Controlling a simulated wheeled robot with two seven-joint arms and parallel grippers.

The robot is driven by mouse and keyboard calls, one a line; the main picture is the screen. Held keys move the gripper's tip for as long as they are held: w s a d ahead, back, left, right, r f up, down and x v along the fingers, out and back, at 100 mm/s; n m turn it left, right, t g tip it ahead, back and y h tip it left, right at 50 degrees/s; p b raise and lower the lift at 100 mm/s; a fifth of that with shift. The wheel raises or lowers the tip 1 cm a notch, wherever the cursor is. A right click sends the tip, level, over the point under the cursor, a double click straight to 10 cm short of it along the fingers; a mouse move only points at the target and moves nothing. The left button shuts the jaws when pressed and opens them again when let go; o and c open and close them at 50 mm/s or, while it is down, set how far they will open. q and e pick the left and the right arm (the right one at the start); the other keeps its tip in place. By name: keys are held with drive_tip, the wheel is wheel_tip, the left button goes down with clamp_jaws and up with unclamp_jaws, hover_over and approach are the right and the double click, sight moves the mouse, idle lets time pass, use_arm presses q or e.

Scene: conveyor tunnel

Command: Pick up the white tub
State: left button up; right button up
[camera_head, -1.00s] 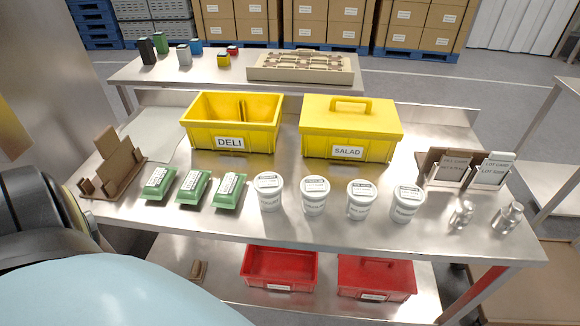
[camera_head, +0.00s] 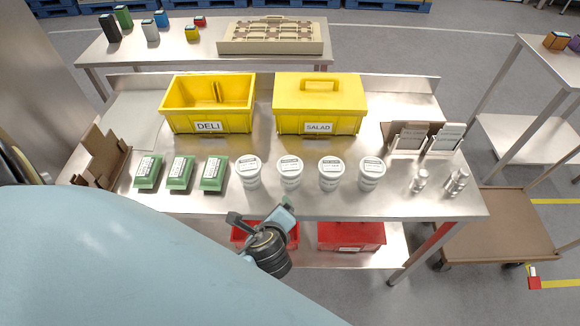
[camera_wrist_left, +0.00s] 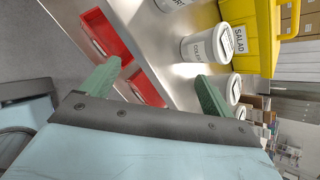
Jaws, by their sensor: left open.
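Several white tubs with lettered lids stand upright in a row near the table's front edge: one at the row's left end (camera_head: 248,174), two in the middle (camera_head: 290,174) (camera_head: 331,175), and one at the right end (camera_head: 371,175). My left gripper (camera_head: 262,211) is open and empty, in front of the table edge, nearest the two left tubs and apart from them. In the left wrist view, its green fingers (camera_wrist_left: 158,75) are spread wide, with a white tub (camera_wrist_left: 203,47) beyond the right finger. My right gripper is not in view.
Green packs (camera_head: 180,172) lie left of the tubs; metal jars (camera_head: 457,181) stand right. Behind are an open yellow DELI bin (camera_head: 208,127) and a lidded SALAD bin (camera_head: 318,128). Red bins (camera_head: 351,236) sit on the lower shelf, below the table edge.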

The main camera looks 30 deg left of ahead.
sight(290, 171)
use_arm(q)
drive_tip(key=w+d+r+m+t+y, duration=0.15)
drive_tip(key=w+r+m+t, duration=0.3)
drive_tip(key=m, duration=0.55)
drive_tip(key=shift+g, duration=0.25)
drive_tip(key=x, duration=0.8)
drive_tip(key=shift+d, duration=0.2)
drive_tip(key=shift+w+a+f, duration=0.15)
drive_tip(key=shift+w+a, duration=0.15)
drive_tip(key=shift+w, duration=0.2)
drive_tip(key=shift+h, duration=0.25)
drive_tip(key=x, duration=0.4)
drive_tip(key=shift+w+a, duration=0.1)
drive_tip(key=shift+w, duration=0.15)
drive_tip(key=c, duration=1.1)
wheel_tip(290, 171, up, 10)
drive_tip(key=p, duration=0.2)
drive_tip(key=shift+p, duration=0.35)
